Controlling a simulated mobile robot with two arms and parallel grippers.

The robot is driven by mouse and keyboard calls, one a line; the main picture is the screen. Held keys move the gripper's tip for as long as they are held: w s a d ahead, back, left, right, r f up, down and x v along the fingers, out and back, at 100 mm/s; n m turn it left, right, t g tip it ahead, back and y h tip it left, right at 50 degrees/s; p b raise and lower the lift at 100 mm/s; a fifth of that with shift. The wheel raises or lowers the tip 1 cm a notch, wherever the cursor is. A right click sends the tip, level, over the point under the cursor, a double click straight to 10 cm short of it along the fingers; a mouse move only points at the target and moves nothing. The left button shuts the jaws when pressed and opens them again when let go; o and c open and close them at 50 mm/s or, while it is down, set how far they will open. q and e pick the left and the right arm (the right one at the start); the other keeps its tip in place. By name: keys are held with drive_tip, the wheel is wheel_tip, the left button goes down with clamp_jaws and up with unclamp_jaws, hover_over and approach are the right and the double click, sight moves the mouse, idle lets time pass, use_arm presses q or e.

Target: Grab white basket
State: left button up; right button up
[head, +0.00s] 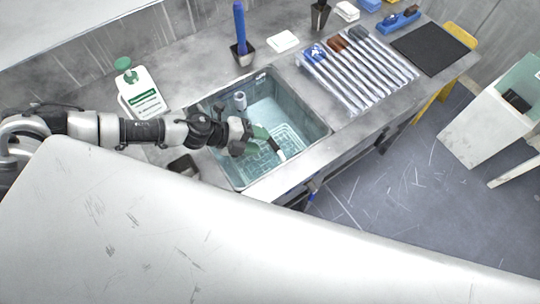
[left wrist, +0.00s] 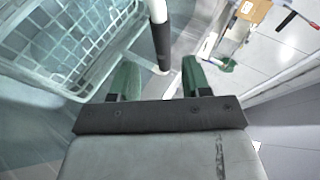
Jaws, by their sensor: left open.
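The white wire basket (head: 291,136) sits in the sink (head: 318,122), looking pale green there. In the left wrist view the basket's mesh (left wrist: 92,48) fills the upper left. A rod with a black sleeve and white ends (left wrist: 162,42), seemingly the basket's handle, stands between and just beyond my green fingertips. My left gripper (head: 262,141) is over the sink beside the basket, and it also shows in the left wrist view (left wrist: 159,70). Its fingers are apart, with gaps on both sides of the rod. I cannot tell if either finger touches it. My right gripper is not in view.
A white bottle with a green top (head: 143,97) stands left of the sink. Several long tools (head: 358,72) lie right of it, with a black mat (head: 431,48) beyond. A dark cup (head: 243,54) stands behind the sink. The sink walls surround my gripper closely.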

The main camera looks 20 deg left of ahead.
sight(272, 140)
use_arm(q)
drive_tip(key=x, duration=0.4)
drive_tip(key=shift+w+d, duration=0.3)
drive_tip(key=shift+a, duration=0.1)
clamp_jaws()
